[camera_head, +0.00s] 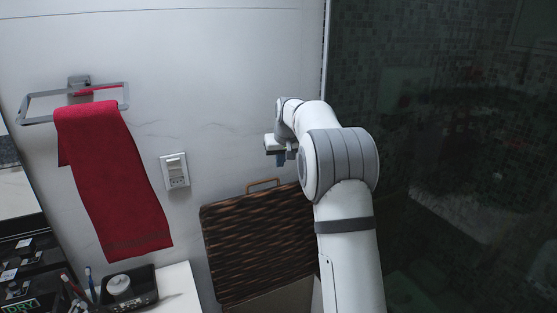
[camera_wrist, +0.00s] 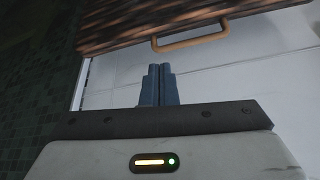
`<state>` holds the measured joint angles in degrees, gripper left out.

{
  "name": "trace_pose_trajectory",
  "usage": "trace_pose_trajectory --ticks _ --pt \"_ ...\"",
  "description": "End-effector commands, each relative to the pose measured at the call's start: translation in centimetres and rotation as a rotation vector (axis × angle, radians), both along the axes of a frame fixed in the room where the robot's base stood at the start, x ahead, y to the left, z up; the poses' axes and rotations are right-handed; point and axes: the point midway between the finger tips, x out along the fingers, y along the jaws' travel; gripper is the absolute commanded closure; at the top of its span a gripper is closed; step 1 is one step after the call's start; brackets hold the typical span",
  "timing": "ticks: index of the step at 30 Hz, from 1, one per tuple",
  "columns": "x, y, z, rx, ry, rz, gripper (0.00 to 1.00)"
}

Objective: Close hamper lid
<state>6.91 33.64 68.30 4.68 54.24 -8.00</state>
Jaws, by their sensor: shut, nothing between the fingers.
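The hamper lid (camera_head: 255,243) is a brown woven panel standing raised and open in front of the white wall. It also shows along the top of the wrist view (camera_wrist: 140,25). A tan loop handle (camera_head: 263,182) sticks up from its upper edge and also shows in the wrist view (camera_wrist: 190,41). Below the lid, a pale part of the hamper (camera_head: 285,301) shows, partly hidden by my arm. My gripper (camera_head: 280,160) is above the lid's upper edge, close to the handle. Its dark fingers are together and empty in the wrist view (camera_wrist: 159,68), apart from the handle.
A red towel (camera_head: 112,185) hangs from a metal ring at the left. A wall switch plate (camera_head: 175,170) is between the towel and the lid. A white counter (camera_head: 178,285) with a black tray (camera_head: 130,288) is at lower left. A dark glass panel (camera_head: 450,120) fills the right.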

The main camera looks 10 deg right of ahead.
Motion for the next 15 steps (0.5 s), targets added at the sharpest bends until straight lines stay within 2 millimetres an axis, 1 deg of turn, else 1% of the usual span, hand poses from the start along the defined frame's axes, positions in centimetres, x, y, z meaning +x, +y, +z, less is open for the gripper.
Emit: trace_pose_trajectory --ticks 1,3,8,11,15 --pt "1.2 -0.5 0.5 -0.001 -0.006 -0.001 1.00" --pt "2.1 -0.8 0.4 -0.001 -0.014 -0.002 1.00" --pt "3.2 -1.1 -0.2 -0.002 -0.020 0.000 1.00" --pt "3.7 -1.0 -1.3 -0.001 -0.018 0.000 1.00" --pt "4.8 -0.9 -3.6 -0.001 -0.018 0.001 1.00"
